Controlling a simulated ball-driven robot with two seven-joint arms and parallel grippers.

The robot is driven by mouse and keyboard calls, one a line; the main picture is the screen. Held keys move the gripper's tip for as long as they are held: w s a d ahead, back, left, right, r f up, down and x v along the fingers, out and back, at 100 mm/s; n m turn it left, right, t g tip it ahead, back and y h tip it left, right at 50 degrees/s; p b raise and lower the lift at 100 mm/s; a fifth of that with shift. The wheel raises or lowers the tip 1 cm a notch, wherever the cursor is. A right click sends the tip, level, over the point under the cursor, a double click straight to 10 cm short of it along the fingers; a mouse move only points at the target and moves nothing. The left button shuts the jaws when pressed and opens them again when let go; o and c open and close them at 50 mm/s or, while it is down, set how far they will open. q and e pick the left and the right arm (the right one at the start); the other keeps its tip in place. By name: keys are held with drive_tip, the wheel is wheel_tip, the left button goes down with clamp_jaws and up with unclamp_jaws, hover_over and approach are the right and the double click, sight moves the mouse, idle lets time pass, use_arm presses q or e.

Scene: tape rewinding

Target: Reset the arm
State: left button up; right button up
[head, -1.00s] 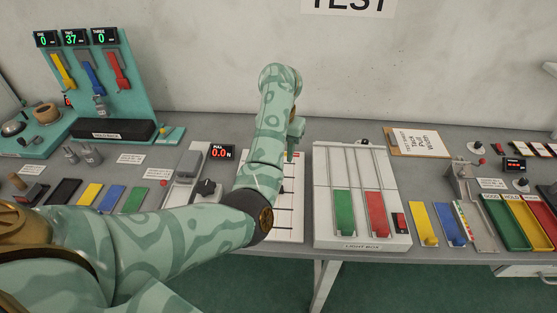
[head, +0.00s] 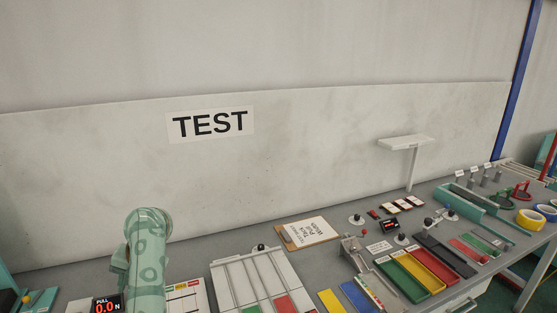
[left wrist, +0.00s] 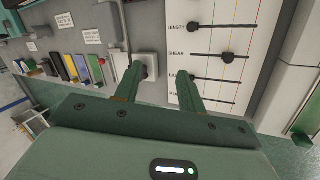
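My left arm (head: 148,255) stands up at the bottom left of the head view. Its gripper fingers cannot be made out there. In the left wrist view my left gripper (left wrist: 158,72) has its two fingers spread apart with nothing between them. The fingers point over the bench, near a white board (left wrist: 215,30) marked LENGTH and SHEAR with dark knobs on its lines. The gap between fingertips and board cannot be judged. My right arm and right gripper are in neither view.
The light box (head: 232,279) is right of my arm, and the PULL display (head: 106,304) is left of it. A clipboard (head: 308,232), coloured trays (head: 432,268) and tape rolls (head: 531,219) lie farther right. The wall with the TEST sign (head: 210,123) rises behind the bench.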

use_arm(q)
drive_tip(key=s+a+r+m+t+y, duration=0.15)
drive_tip(key=s+a+r+y, duration=0.25)
drive_tip(key=a+r+y, duration=0.45)
drive_tip(key=d+r+m+t+y, duration=0.4)
drive_tip(key=r+m+t+y, duration=0.2)
drive_tip(key=r+m+t, duration=0.65)
drive_tip(key=s+d+f+m+t+h, duration=0.1)
drive_tip(key=d+f+m+t+h, duration=0.1)
drive_tip(key=d+f+m+h, duration=0.85)
drive_tip(key=s+d+f+m+t+h, duration=0.15)
drive_tip(key=d+f+m+h, duration=0.45)
drive_tip(key=m+h, duration=0.8)
drive_tip(key=s+a+f+m+g+y, duration=0.3)
drive_tip(key=s+f+g+y, duration=0.25)
drive_tip(key=s, duration=0.45)
drive_tip(key=s+a+f+m+g+y, duration=0.3)
drive_tip(key=s+f+g+y, duration=0.25)
drive_tip(key=s, duration=0.35)
drive_tip(key=s+d+f+g+h+b, duration=0.1)
drive_tip(key=s+d+f+h, duration=0.1)
drive_tip(key=f, duration=1.1)
drive_tip(key=s+d+f+g+h+b, duration=0.1)
drive_tip(key=d+f+h, duration=0.15)
drive_tip(key=f, duration=0.95)
drive_tip(key=s+f+n+g+h+b, duration=0.1)
drive_tip(key=s+f+n+g, duration=0.2)
drive_tip(key=s+f, duration=1.6)
drive_tip(key=shift+s+d, duration=0.15)
drive_tip(key=shift+s, duration=0.9)
